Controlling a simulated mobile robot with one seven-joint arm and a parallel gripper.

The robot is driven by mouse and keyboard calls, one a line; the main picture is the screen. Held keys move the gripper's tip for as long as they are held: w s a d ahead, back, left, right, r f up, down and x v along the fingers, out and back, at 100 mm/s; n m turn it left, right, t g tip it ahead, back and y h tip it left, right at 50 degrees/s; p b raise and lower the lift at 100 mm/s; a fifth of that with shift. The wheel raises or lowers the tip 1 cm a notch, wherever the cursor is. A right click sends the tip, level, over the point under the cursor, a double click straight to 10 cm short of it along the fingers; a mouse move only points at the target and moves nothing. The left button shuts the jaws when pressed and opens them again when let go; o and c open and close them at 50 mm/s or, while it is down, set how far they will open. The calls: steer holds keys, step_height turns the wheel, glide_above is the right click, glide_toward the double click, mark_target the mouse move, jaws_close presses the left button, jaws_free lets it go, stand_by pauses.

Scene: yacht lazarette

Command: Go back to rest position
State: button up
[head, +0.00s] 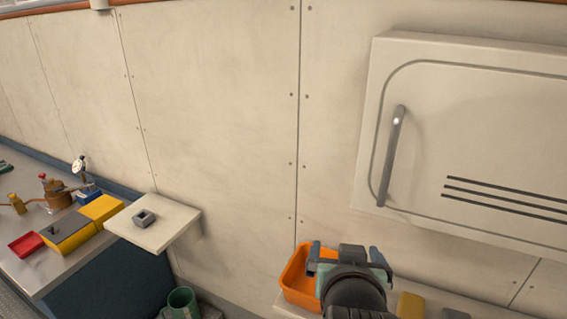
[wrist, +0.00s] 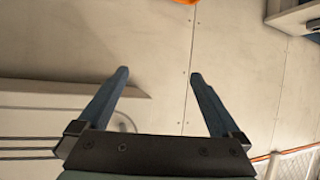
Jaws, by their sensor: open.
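My gripper (head: 345,256) is at the lower right of the head view, in front of an orange bin (head: 296,278) and partly hiding it. In the wrist view my gripper (wrist: 158,75) is open, its two dark blue fingers spread wide with nothing between them.
A white locker door (head: 480,120) with a grey handle is on the right. Yellow (head: 410,306) and grey (head: 455,314) items sit beside the bin. A small white shelf (head: 170,225), a cluttered bench (head: 45,285) and a green bucket (head: 181,303) are left.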

steer(key=a+r+n+t+y, duration=0.2)
steer(key=a+r+t, duration=0.2)
steer(key=a+r, duration=0.6)
steer(key=s+r+t, duration=0.3)
steer(key=s+r, duration=0.1)
steer(key=r, duration=0.5)
steer(key=s+r+t, duration=0.4)
steer(key=r, duration=0.5)
steer(key=s+r+t, duration=0.4)
steer(key=r, duration=0.5)
steer(key=shift+s+r, duration=0.35)
steer(key=shift+s, duration=0.05)
